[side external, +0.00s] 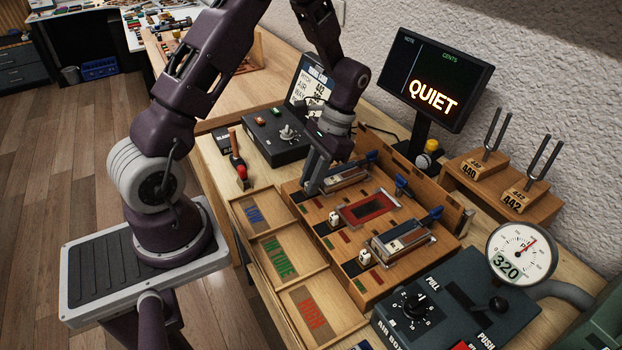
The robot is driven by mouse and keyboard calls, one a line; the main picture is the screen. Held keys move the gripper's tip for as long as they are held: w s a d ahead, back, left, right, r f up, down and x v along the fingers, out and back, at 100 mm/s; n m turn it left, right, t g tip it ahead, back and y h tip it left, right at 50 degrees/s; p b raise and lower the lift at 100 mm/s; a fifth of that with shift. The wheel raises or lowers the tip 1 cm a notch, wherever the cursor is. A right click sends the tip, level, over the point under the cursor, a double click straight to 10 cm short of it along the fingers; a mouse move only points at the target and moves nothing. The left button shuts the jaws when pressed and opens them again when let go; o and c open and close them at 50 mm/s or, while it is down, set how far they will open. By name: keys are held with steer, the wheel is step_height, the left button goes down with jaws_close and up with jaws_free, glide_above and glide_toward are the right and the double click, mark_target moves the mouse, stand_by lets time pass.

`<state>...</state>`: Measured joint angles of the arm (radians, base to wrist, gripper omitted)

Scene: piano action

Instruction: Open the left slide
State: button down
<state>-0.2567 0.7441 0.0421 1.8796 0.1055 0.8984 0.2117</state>
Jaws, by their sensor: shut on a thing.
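The left slide (347,178) is a pale metal-and-wood unit on the far left of the wooden board (330,262), with a blue-tipped lever at its right end. My gripper (312,188) points down at the slide's near left end. Its fingers are shut on that end of the slide; they hide the exact part held. A similar right slide (400,238) lies farther right on the board with its own blue lever. A red-framed opening (370,211) sits between the two slides.
Two white knobs (364,257) stand on the board. A red-tipped tool (241,172) and three labelled trays (283,258) lie on the near side. A black control box (280,138), a screen reading QUIET (433,85), tuning forks (540,165) and the air box (440,305) surround the board.

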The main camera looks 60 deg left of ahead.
mark_target(295, 198)
stand_by(0.5)
steer(key=shift+s, duration=2)
steer(key=c, duration=1.3)
jaws_free()
steer(key=shift+r, duration=0.1)
